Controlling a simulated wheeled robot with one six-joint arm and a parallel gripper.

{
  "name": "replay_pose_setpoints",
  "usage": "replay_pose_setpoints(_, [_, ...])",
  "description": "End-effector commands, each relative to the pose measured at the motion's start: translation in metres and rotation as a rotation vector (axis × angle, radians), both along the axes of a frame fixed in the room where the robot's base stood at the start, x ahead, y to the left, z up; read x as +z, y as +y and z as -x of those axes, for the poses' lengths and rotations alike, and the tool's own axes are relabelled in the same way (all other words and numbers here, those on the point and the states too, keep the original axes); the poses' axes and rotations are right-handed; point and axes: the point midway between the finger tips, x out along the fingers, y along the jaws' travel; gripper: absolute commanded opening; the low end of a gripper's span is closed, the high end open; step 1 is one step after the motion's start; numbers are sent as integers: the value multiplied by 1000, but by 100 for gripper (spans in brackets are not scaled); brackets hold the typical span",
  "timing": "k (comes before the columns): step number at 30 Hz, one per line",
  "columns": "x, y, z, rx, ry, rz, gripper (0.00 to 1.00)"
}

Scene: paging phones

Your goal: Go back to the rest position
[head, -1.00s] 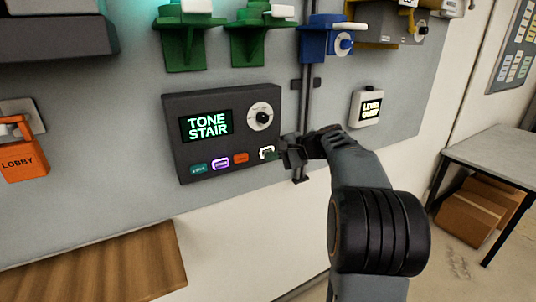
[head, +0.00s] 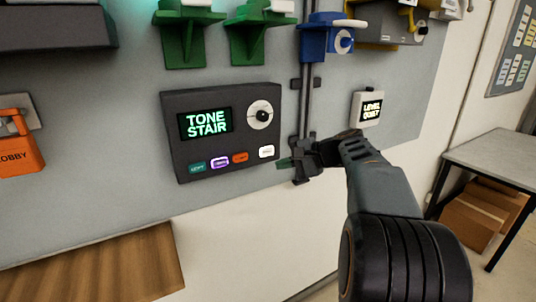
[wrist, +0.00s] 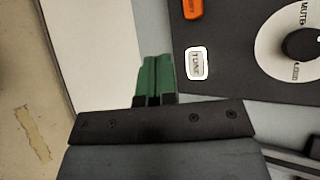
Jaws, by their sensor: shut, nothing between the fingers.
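My gripper (head: 285,163) is in the head view just right of the dark control box's lower right corner. Its green-tipped fingers are together, with nothing between them. In the wrist view the green fingers (wrist: 155,78) point up beside the box's edge, apart from the white button. The dark control box (head: 225,105) has a screen reading TONE STAIR, a round dial (head: 260,115) and a row of coloured buttons. The white button (head: 266,151) at the row's right end is in full view; in the wrist view (wrist: 196,63) it reads TONE.
A small LEVEL QUIET display (head: 368,108) is on the wall panel above my arm. Green cradles (head: 188,35) and a blue unit (head: 327,40) are above the box. A wooden surface (head: 95,265) is below; a table (head: 495,160) stands right.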

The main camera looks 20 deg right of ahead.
Motion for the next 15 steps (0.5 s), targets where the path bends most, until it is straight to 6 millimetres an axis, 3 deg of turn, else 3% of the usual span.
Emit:
replay_pose_setpoints(11, [-5, -5, -2, -11, -9, 46, 0])
replay_pose_setpoints(15, [-59, -15, 13, -16, 99, 209, 0])
